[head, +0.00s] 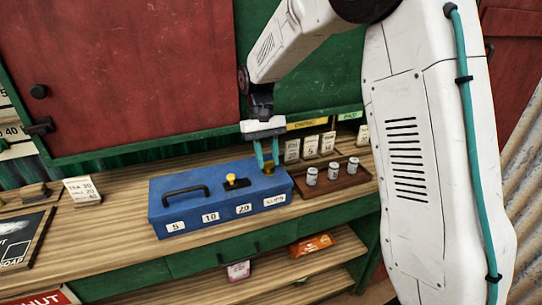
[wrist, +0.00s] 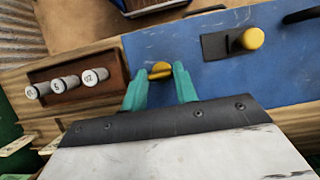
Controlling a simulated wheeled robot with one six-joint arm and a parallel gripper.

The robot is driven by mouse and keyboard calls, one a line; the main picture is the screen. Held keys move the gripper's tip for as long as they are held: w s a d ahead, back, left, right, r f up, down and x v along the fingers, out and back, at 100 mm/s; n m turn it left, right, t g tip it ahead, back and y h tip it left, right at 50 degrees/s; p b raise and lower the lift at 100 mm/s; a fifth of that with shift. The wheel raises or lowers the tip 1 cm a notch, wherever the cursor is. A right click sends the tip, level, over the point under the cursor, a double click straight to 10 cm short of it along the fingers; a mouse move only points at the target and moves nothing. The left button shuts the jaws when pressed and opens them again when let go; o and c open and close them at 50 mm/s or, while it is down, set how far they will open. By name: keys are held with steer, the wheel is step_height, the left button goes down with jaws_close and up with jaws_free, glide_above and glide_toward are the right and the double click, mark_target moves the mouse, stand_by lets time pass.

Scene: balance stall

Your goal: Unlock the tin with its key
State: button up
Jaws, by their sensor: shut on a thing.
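The blue tin (head: 190,192) stands on the wooden counter, with a black handle on its lid and number labels along its front. A dark plate with a yellow knob (head: 232,180) sits on the lid; the knob also shows in the wrist view (wrist: 252,39). My gripper (head: 268,162) is over the right end of the tin. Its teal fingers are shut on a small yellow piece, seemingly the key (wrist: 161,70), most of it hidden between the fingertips. I cannot tell whether the key touches the lid.
A brown tray (head: 358,186) with several white cylinders stands right of the tin, close to my gripper. Price cards (head: 310,147) stand behind it. A card (head: 82,190) and a dark soap board (head: 22,240) are at the left. Bare counter (head: 110,235) lies left of the tin.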

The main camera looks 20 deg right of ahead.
stand_by(0.4)
steer(key=o, duration=1)
steer(key=v, duration=0.7)
steer(key=shift+w+r, duration=0.2)
steer(key=shift+r, duration=0.15)
